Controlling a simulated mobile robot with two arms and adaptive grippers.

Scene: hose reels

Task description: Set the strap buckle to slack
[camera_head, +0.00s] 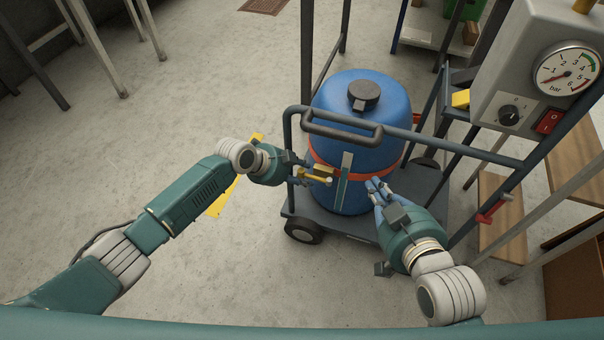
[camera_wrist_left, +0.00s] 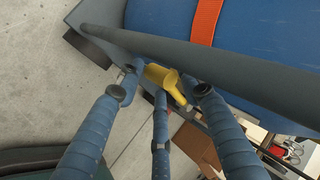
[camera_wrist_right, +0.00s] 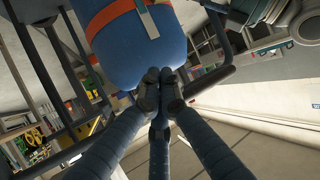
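The blue barrel (camera_head: 362,110) stands on a cart with an orange strap (camera_head: 388,169) around it. The strap buckle (camera_head: 322,171), with a yellow lever, is at the barrel's front left. In the left wrist view the yellow lever (camera_wrist_left: 162,77) lies between the fingers of my left gripper (camera_wrist_left: 163,82), which are spread apart; firm contact cannot be made out. In the head view my left gripper (camera_head: 304,172) is at the buckle. My right gripper (camera_head: 377,187) is beside the barrel's front right; its fingers are together and empty in the right wrist view (camera_wrist_right: 160,76).
The cart's dark handle (camera_head: 342,126) and frame run close to my left gripper. A grey box with a pressure gauge (camera_head: 568,68) and a red switch (camera_head: 549,121) stands at the right. A yellow strip (camera_head: 222,198) lies on the floor at left. Open floor lies in front of the cart.

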